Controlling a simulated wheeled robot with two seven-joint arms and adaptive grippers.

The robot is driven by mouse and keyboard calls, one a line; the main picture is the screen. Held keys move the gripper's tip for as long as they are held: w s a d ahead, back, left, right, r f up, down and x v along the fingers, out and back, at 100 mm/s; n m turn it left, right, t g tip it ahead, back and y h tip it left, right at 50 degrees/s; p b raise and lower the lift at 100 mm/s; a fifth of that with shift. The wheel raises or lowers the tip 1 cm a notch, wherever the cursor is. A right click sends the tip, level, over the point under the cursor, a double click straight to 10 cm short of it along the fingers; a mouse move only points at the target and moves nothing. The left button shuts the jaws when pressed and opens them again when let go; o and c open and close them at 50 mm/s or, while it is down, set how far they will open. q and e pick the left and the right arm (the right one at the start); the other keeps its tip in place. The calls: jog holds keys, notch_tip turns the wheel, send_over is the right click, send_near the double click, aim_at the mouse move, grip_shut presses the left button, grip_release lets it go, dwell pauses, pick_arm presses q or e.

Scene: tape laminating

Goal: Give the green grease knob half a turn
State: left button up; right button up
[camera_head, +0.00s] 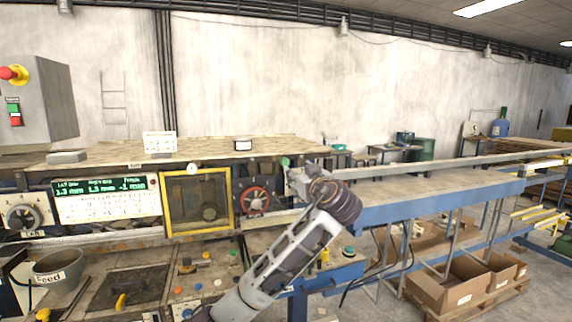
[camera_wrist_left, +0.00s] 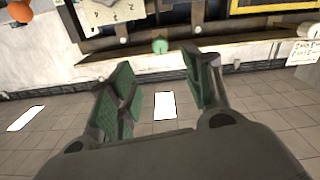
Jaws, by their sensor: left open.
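The green grease knob (camera_wrist_left: 160,46) is a small round green knob on the pale edge of the machine in the left wrist view. My left gripper (camera_wrist_left: 160,84) is open, with green-padded fingers spread to either side below the knob in that view. The knob shows beyond the gap between the fingertips, and nothing is held. In the head view my left gripper (camera_head: 291,174) is at the machine's right end, beside the red handwheel. A small green spot shows at its tip there; I cannot tell whether it is the knob or a finger pad. My right gripper is not seen.
The red handwheel (camera_head: 255,200) and the yellow-framed window (camera_head: 197,203) are left of my gripper. A blue-sided conveyor (camera_head: 420,207) runs off to the right. A grey feed bucket (camera_head: 62,274) stands at the lower left. Cardboard boxes (camera_head: 455,289) lie at the lower right.

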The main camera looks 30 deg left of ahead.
aim_at(286, 163)
pick_arm(q)
jog(key=p+x, duration=0.4)
jog(key=x, duration=0.7)
jog(key=shift+w+a+r, duration=0.1)
jog(key=shift+w+a, duration=0.1)
jog(key=shift+x, duration=1.05)
jog(key=shift+c, duration=0.3)
jog(key=c, duration=1)
